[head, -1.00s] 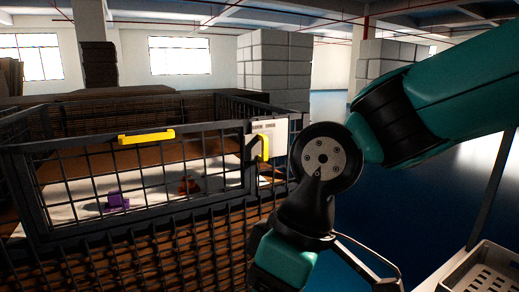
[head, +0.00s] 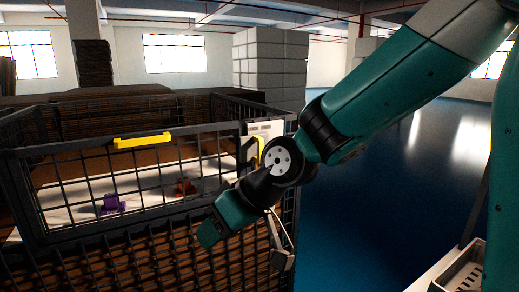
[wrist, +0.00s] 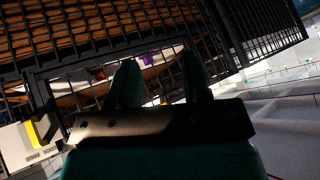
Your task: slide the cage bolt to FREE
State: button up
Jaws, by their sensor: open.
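The cage bolt (head: 261,148) is a yellow piece by a white label plate (head: 266,130) at the right end of the cage front, partly hidden behind my arm. In the wrist view the yellow bolt (wrist: 33,134) and the pale plate (wrist: 17,149) show at the lower left, apart from my fingers. My gripper (wrist: 160,84) is open and empty, its two green fingers in front of the cage mesh. In the head view my wrist hangs before the cage, left of and below the bolt.
The dark mesh cage (head: 100,240) has a yellow bar (head: 142,140) on its upper front frame. Inside are a purple object (head: 112,204) and a reddish one (head: 185,188). A pale crate (head: 465,272) is at the lower right. Blue floor (head: 390,190) is clear right of the cage.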

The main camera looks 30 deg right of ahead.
jog(key=w+d+m+t+h+p, duration=0.15)
jog(key=w+d+t, duration=0.4)
jog(key=w, duration=0.65)
jog(key=m+t+h+p, duration=0.2)
jog(key=m+t+h, duration=0.4)
jog(key=t+h, duration=0.15)
send_near(261, 152)
jog(key=shift+n+g+h, duration=0.25)
jog(key=shift+g+h, duration=0.05)
jog(key=shift+g, duration=0.1)
jog(key=w+p, duration=0.3)
jog(key=p, duration=0.1)
jog(key=w+d+p, duration=0.1)
jog(key=w+p, duration=0.3)
jog(key=p, duration=0.1)
jog(key=w+p, duration=0.3)
jog(key=p, duration=0.2)
jog(key=shift+w+d+r, duration=0.2)
jog(key=shift+w+d, duration=0.15)
grip_shut()
